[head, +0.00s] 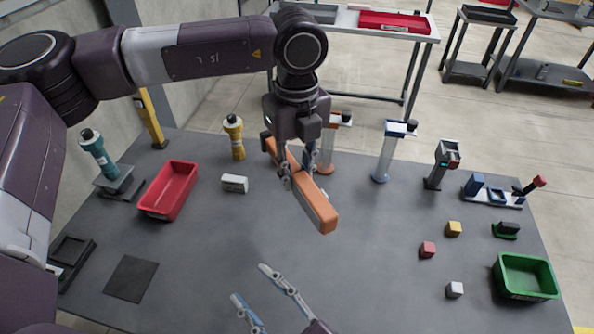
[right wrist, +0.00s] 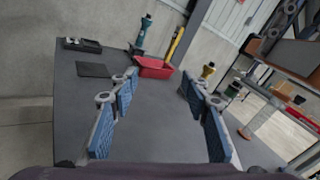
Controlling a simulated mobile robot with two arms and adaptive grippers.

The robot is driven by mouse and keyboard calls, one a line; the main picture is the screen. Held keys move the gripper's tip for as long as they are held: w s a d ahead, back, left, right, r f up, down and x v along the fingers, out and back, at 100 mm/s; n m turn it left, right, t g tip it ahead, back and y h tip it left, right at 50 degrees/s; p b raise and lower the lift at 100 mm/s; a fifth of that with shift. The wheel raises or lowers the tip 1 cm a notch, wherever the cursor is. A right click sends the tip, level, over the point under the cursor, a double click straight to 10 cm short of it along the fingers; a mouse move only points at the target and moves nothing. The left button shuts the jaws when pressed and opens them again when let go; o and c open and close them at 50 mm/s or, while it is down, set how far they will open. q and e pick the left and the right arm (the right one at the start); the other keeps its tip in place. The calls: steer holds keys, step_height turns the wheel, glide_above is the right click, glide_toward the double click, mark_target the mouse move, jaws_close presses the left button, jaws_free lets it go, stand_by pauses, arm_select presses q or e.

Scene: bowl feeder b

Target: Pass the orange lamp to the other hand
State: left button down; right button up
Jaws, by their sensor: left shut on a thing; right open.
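The orange lamp (head: 318,207) is a long orange bar held above the table in the head view, slanting from upper left to lower right. My left gripper (head: 300,172) is shut on it near its middle, from above. The lamp's near end sticks out free toward the front. My right gripper (head: 251,283) is open and empty at the bottom of the head view, apart from the lamp and below left of its near end. In the right wrist view the open blue-padded fingers (right wrist: 158,85) have nothing between them. An orange-brown piece, probably the lamp, shows there at the upper right (right wrist: 295,57).
A red bin (head: 169,190), a white box (head: 235,184) and a yellow bottle (head: 234,137) stand to the left on the grey table (head: 370,270). Small cubes and a green bin (head: 526,277) are at the right. Upright stands line the back edge.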

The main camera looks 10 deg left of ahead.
steer(key=s+a+f+n+g, duration=0.4)
steer(key=s+a, duration=0.1)
steer(key=s, duration=0.5)
steer(key=s+a+f+n+g, duration=0.3)
steer(key=s+a+g, duration=0.15)
steer(key=s, duration=0.55)
steer(key=s+a+f+n+g, duration=0.4)
steer(key=s+a, duration=0.1)
steer(key=s, duration=0.5)
steer(key=w+d+f+n+t+h, duration=0.25)
steer(key=w+d+f, duration=0.4)
steer(key=f, duration=0.35)
steer(key=w+d+f+n+t+h, duration=0.1)
steer(key=w+d+f+h, duration=0.2)
steer(key=w+d+f, duration=0.5)
steer(key=w+d+f+n+t+h, duration=0.1)
steer(key=w+d+f+n+h, duration=0.15)
steer(key=d+f, duration=0.65)
steer(key=d+f+n+h, duration=0.3)
steer(key=d+f, duration=1)
steer(key=s+d+f+n+h, duration=0.1)
steer(key=s+d+f, duration=0.1)
steer(key=s+d, duration=0.2)
steer(key=s+d+f+n+g+h, duration=0.1)
steer(key=s+d+f+n+h, duration=0.1)
steer(key=d, duration=0.7)
steer(key=shift+s+f+n, duration=0.3)
steer(key=shift+s+f, duration=0.25)
steer(key=shift+s, duration=0.7)
